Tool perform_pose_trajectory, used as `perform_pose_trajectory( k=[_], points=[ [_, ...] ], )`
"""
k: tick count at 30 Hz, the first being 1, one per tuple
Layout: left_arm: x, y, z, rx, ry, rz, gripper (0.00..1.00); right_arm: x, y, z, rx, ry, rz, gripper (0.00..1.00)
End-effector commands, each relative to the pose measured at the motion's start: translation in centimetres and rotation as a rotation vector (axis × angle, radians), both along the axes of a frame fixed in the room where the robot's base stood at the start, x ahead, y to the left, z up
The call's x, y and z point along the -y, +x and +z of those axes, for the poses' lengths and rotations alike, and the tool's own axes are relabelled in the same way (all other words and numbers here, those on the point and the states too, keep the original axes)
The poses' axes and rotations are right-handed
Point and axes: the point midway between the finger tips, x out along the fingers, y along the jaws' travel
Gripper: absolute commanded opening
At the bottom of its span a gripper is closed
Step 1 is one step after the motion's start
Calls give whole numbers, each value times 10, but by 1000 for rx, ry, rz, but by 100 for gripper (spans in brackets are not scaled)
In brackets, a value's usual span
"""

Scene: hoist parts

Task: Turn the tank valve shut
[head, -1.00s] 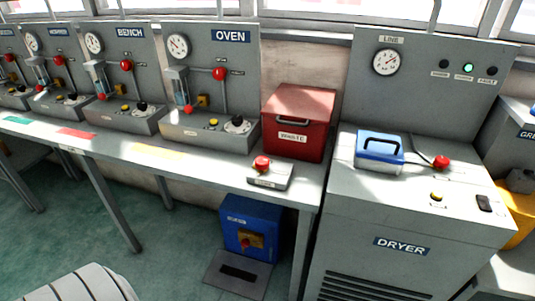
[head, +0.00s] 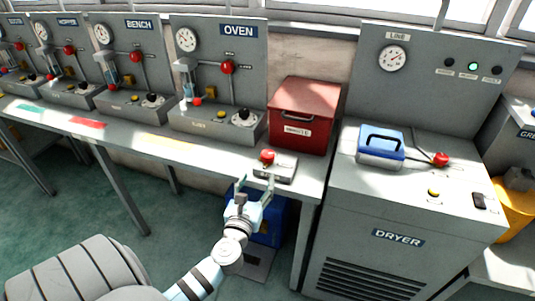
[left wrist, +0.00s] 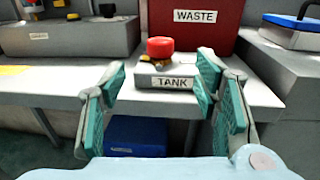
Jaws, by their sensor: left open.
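The tank valve is a grey box (head: 283,171) labelled TANK with a red knob (head: 267,157) on top, standing near the front edge of the bench. In the left wrist view the red knob (left wrist: 160,48) stands between and beyond my fingers, with the TANK label (left wrist: 172,82) facing me. My left gripper (head: 256,184) is open and empty, just in front of the box in the head view. In the left wrist view its two teal-padded fingers (left wrist: 160,85) are spread to either side of the box. My right gripper is not in view.
A red WASTE bin (head: 303,114) stands right behind the box. The OVEN panel (head: 217,80) is to the left, the DRYER cabinet (head: 398,237) to the right. A blue box (head: 272,228) is under the bench. The bench strip (head: 215,146) left of the valve is clear.

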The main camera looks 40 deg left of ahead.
Motion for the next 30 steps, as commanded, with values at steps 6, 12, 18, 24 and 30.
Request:
perform_pose_trajectory(
  k=[6,12,18,24,30],
  points=[
    [-24,55,0,0,7,0,56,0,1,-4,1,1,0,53],
    [-42,96,-1,-2,6,-1,56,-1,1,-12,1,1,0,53],
    [-50,114,0,-2,7,-3,56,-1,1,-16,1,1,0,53],
    [-50,115,0,-3,7,-3,56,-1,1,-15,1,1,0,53],
    [-50,114,0,-3,7,-3,32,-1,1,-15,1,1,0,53]
  ],
)
